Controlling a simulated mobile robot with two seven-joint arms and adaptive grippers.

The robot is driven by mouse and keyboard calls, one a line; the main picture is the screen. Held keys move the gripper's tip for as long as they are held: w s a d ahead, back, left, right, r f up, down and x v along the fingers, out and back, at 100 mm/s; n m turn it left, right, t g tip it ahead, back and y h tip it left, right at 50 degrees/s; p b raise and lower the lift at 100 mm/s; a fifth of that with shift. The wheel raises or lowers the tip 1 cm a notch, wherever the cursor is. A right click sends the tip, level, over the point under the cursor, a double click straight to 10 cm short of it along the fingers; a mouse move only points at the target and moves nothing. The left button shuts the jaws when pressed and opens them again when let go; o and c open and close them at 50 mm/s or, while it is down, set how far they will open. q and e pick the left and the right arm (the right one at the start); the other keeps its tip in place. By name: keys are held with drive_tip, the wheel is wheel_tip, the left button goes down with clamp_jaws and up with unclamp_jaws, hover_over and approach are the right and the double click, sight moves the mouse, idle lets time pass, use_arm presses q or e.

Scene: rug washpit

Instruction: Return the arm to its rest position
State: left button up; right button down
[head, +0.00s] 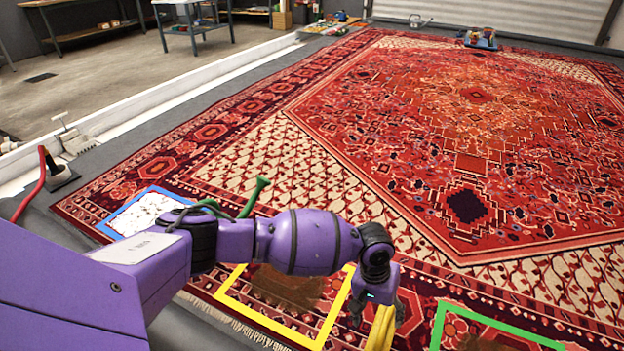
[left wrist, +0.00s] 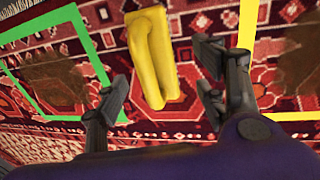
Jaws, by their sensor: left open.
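My left arm (head: 310,242) reaches out from the left across the rug (head: 478,205), away from my body. My left gripper (head: 376,312) points down at the arm's far end. Its fingers are spread in the left wrist view (left wrist: 163,85). A yellow, loop-shaped handle or tool (head: 381,330) is just below the gripper. In the left wrist view the yellow thing (left wrist: 152,55) shows between and beyond the fingers, with visible gaps to both sides. Its lower end is cut off in the head view. My right gripper is in neither view.
A yellow frame (head: 228,303) and a green frame (head: 437,325) surround brown stains on the rug. A blue frame (head: 113,213) surrounds a white patch. A green handle (head: 253,197) rises behind my arm. A red-handled tool (head: 32,190) stands at left. The far rug is mostly clear.

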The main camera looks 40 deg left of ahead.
use_arm(q)
drive_tip(key=shift+w, duration=0.1)
